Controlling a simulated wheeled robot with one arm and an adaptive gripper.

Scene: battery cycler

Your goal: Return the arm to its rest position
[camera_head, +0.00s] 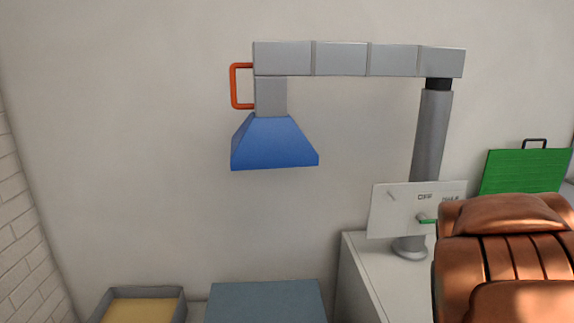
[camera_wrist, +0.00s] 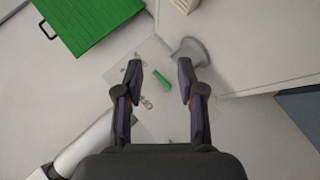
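My gripper (camera_wrist: 161,68) shows in the wrist view with its two dark fingers spread apart and nothing between the tips. A small green lever (camera_wrist: 160,80) on a pale panel (camera_wrist: 150,115) with dark markings lies beyond the gap between the fingers. I see no contact with the lever. In the head view the same white panel (camera_head: 388,212) stands at the right with the green lever (camera_head: 425,219) pointing sideways. The gripper itself cannot be made out in the head view.
A blue hood (camera_head: 275,145) with an orange handle (camera_head: 233,86) hangs from a grey boom (camera_head: 340,59) on a post (camera_head: 430,135). The post stands on a white cabinet (camera_head: 365,265). A green ribbed board (camera_head: 522,170) is at right. A yellow-bottomed tray (camera_head: 140,308) is low left.

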